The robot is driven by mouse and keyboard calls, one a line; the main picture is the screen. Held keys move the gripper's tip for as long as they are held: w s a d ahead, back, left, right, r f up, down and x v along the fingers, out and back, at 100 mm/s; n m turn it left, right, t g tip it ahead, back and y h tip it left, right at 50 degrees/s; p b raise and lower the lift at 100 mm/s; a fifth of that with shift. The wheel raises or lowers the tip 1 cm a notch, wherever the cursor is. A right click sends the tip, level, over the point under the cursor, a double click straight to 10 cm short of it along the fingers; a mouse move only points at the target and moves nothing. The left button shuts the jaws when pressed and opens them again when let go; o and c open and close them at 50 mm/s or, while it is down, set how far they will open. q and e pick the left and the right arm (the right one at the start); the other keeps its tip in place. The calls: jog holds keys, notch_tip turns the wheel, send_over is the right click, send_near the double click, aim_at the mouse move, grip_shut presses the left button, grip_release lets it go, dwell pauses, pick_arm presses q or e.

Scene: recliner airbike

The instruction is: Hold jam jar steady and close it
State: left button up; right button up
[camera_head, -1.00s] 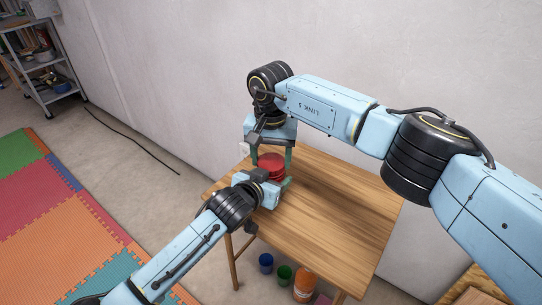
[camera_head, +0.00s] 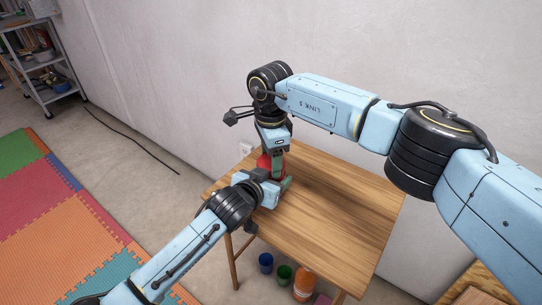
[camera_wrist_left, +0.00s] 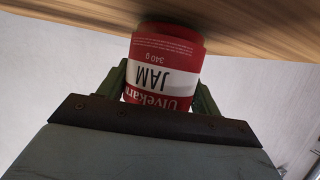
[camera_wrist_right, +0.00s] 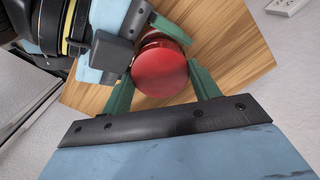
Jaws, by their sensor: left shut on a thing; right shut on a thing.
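The jam jar (camera_wrist_left: 162,72), with a red and white label reading JAM, stands on the wooden table and shows upside down in the left wrist view. My left gripper (camera_wrist_left: 163,85) is shut around its body from the side, one finger on each side. The red lid (camera_wrist_right: 160,68) is on top of the jar and also shows partly in the head view (camera_head: 264,164). My right gripper (camera_wrist_right: 162,85) comes from above and is shut on the lid, fingers on opposite sides. Whether the lid is fully tight cannot be seen.
The wooden table (camera_head: 330,205) is otherwise clear. Blue, green and orange containers (camera_head: 304,285) stand below its front edge. A white wall (camera_head: 200,60) is behind, with a socket (camera_wrist_right: 286,5). A metal shelf (camera_head: 40,65) and coloured floor mats (camera_head: 60,220) are at left.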

jog(key=o, duration=1.1)
jog(key=shift+r, duration=2.3)
jog(key=shift+c, duration=0.4)
jog(key=n, duration=0.2)
jog(key=r+n, duration=0.1)
jog(key=n, duration=0.1)
jog(key=r+n, duration=0.1)
jog(key=n, duration=0.3)
jog(key=r+n, duration=0.1)
jog(key=n, duration=0.2)
jog(key=shift+r+n, duration=0.25)
jog(key=shift+n, duration=0.15)
jog(key=shift+f, duration=4.05)
